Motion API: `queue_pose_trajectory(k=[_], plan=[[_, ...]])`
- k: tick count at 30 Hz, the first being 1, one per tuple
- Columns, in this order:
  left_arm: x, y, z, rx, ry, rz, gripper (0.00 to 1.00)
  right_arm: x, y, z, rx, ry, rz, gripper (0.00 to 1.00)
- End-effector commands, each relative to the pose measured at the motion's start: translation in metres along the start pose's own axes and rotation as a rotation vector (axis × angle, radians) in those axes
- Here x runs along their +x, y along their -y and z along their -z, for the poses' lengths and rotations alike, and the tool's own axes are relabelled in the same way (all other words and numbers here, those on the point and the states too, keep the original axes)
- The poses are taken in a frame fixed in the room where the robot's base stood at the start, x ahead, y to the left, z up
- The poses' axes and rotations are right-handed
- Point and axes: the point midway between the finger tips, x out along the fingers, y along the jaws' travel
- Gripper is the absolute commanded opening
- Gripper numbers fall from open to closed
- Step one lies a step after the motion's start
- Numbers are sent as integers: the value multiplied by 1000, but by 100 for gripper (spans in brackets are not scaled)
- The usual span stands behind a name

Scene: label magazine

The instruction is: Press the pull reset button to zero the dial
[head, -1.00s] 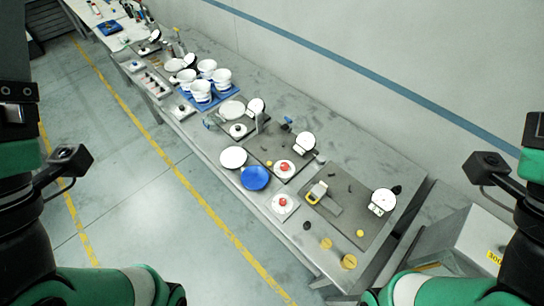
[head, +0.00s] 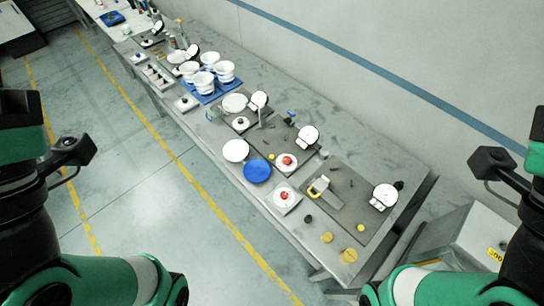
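Several round white dials stand on the long grey bench. One dial (head: 385,195) is at the near right end on a dark plate, and another dial (head: 308,136) is farther along. A red button on a white square base (head: 284,197) sits by the bench's front edge. A second red button (head: 287,160) on a white base is just behind it. A dark button on a white base (head: 240,123) lies farther left. Which one is the pull reset button cannot be told, and the dial readings are too small. Both of my arms show at the sides; neither gripper is in view.
A blue plate (head: 257,171) and a white plate (head: 235,150) lie near the front edge. White cups stand on a blue tray (head: 219,91). A yellow-handled tool (head: 319,186) and yellow discs (head: 349,255) are at the near end. A grey box (head: 470,240) stands right of the bench.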

Motion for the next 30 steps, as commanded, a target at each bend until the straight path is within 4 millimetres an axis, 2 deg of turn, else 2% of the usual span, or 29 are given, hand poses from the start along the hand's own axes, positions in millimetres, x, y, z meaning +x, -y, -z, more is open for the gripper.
queue_pose_trajectory(k=[1, 3, 30], plan=[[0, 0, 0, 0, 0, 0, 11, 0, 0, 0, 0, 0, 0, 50], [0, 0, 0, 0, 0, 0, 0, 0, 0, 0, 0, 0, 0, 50], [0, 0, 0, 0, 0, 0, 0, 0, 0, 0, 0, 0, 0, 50]])
